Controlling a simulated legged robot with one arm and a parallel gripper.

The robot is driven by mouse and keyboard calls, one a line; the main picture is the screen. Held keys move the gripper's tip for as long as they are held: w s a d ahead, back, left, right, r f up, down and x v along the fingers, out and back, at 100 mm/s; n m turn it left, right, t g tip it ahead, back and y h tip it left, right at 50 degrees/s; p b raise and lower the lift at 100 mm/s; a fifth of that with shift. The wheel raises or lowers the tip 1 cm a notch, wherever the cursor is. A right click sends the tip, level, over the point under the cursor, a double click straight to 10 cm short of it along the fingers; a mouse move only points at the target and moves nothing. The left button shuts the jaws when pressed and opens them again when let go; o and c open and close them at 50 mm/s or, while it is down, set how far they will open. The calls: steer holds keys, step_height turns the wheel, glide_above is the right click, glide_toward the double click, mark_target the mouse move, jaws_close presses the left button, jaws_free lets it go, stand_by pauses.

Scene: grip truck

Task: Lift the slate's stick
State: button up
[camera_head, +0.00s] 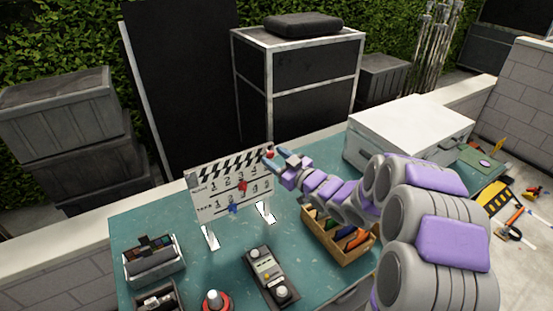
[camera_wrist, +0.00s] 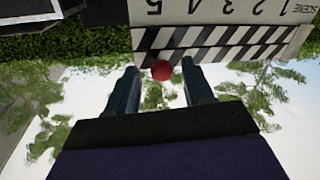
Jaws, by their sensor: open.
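The white slate (camera_head: 215,203) stands upright on two white feet on the teal table, with numbers and red and blue pieces on its face. Its black-and-white striped stick (camera_head: 225,170) lies along the top edge and looks closed. A red knob (camera_head: 270,150) is at the stick's right end. My gripper (camera_head: 274,160) is at that end, with its fingers open. In the wrist view the picture is inverted; the red knob (camera_wrist: 161,70) appears between the two fingertips (camera_wrist: 159,66), with gaps on both sides. The striped stick (camera_wrist: 230,53) runs just beyond them.
A wooden box (camera_head: 338,241) of colored items sits below my arm. A control box with a knob (camera_head: 268,275), a red button (camera_head: 216,301) and a grey tray (camera_head: 153,262) stand at the front. A white case (camera_head: 410,128) is at the back right. Dark panels and crates stand behind the table.

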steer(key=shift+a, duration=0.1)
steer(key=shift+c, duration=0.4)
steer(key=shift+a, duration=0.1)
steer(key=c, duration=0.3)
jaws_close()
